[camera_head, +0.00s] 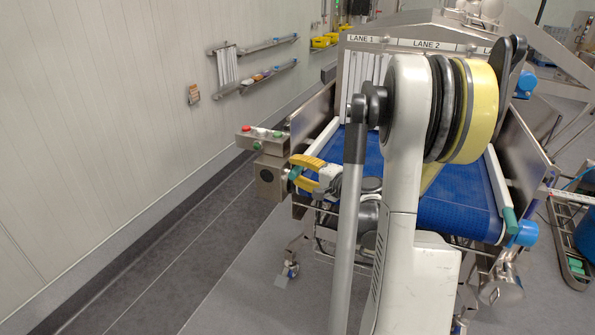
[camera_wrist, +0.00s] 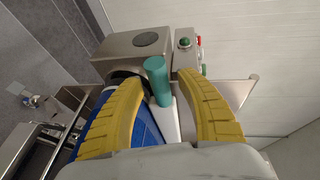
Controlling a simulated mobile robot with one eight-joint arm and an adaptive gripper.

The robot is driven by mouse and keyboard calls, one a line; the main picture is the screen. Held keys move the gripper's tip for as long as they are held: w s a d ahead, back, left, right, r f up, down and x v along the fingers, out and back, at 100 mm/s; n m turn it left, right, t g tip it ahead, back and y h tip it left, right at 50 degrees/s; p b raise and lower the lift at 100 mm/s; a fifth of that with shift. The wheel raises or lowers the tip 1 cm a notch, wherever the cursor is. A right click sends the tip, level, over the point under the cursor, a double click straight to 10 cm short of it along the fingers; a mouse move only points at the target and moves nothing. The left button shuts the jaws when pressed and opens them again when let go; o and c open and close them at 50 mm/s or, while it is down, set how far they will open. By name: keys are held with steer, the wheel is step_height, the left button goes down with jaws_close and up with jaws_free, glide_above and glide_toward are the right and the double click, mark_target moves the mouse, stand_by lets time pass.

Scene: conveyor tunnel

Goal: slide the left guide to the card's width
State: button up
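The left guide (camera_head: 321,137) is a white rail along the left edge of the blue belt, with a green end grip (camera_head: 295,172). My gripper (camera_head: 292,171) is at this near end, its yellow fingers apart. In the wrist view the green grip (camera_wrist: 157,80) stands between the open fingers (camera_wrist: 160,85), with a visible gap to each; the white rail (camera_wrist: 168,122) runs below it. The right guide (camera_head: 496,180) is a similar white rail with a green end. I cannot make out a card with a readable width.
The blue belt (camera_head: 455,205) lies between the guides, partly hidden by my arm. A control box (camera_head: 262,138) with buttons stands just left of my gripper. Signs read LANE 1 and LANE 2 (camera_head: 427,44). Floor at left is clear.

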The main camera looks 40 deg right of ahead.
steer(key=shift+s, duration=0.1)
steer(key=s+r, duration=0.2)
steer(key=s, duration=0.9)
steer(key=shift+s, duration=0.3)
steer(key=shift+r, duration=0.1)
